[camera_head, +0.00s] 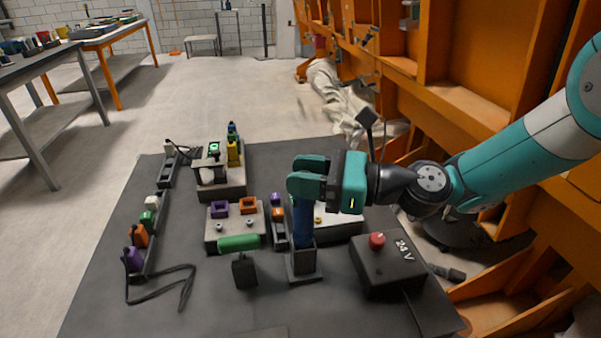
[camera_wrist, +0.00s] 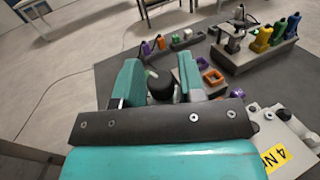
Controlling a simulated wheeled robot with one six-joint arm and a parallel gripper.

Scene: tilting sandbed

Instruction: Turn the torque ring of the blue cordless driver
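A blue upright body (camera_head: 303,222), which looks like the blue cordless driver, stands in a dark holder (camera_head: 305,265) on the bench. My gripper (camera_head: 305,180) is level, with its teal fingers at the top of this blue body and hiding its upper end. In the wrist view, a dark rounded top (camera_wrist: 161,86) shows between the two fingers of my gripper (camera_wrist: 158,80). The fingers are close to its sides, but contact is not clear. The torque ring cannot be made out.
A black 24 V box (camera_head: 388,264) with a red knob is at right. Purple and orange square frames (camera_head: 248,206) sit behind. A row of coloured pieces (camera_head: 140,235) and a cable lie left. Orange shelving borders the right.

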